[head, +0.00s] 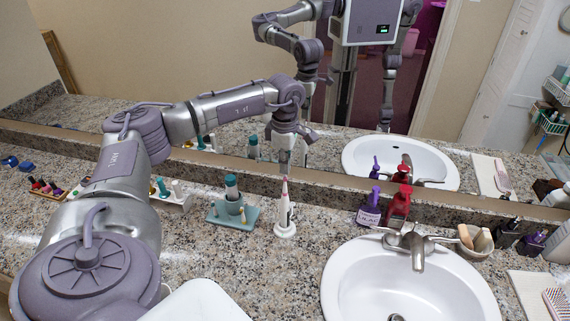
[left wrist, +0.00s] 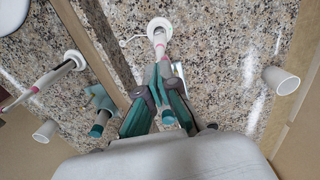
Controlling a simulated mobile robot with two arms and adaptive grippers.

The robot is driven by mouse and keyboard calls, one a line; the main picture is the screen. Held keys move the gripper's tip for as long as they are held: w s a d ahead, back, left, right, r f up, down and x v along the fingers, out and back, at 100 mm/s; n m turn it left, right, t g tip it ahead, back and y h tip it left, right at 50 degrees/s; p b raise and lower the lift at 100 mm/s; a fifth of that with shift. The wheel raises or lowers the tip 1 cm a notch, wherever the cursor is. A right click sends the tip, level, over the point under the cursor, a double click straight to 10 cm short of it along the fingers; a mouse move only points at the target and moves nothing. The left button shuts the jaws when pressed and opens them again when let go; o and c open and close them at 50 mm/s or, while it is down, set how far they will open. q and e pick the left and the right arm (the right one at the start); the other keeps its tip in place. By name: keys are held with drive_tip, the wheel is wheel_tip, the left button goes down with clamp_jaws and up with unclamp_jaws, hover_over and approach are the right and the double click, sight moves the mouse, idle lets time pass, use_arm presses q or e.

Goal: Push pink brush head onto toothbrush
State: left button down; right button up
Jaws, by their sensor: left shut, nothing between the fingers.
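The toothbrush (head: 284,216) stands upright in a round white base (head: 285,231) on the granite counter. A slim head with a pink ring (head: 284,187) sits on top of it; whether it is fully seated I cannot tell. My left gripper (head: 284,168) is shut and empty, pointing down just above the head's tip. In the left wrist view the closed fingertips (left wrist: 160,71) are beside the tip of the toothbrush (left wrist: 159,40); touching or apart I cannot tell. My right gripper shows only faintly in the mirror.
A teal holder (head: 238,217) with a teal-capped bottle (head: 232,188) stands left of the toothbrush. A purple bottle (head: 369,212), a red bottle (head: 399,205) and the sink (head: 345,270) are to the right. The mirror (head: 200,40) is close behind. A white cup (left wrist: 282,80) shows in the left wrist view.

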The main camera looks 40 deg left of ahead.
sight(285, 175)
use_arm(q)
drive_tip(key=shift+f+b, duration=0.45)
drive_tip(key=shift+f, duration=0.35)
drive_tip(key=shift+r, duration=0.1)
idle(0.4)
drive_tip(key=shift+r+p, duration=2.65)
drive_tip(key=shift+r, duration=0.85)
drive_tip(key=shift+f, duration=0.1)
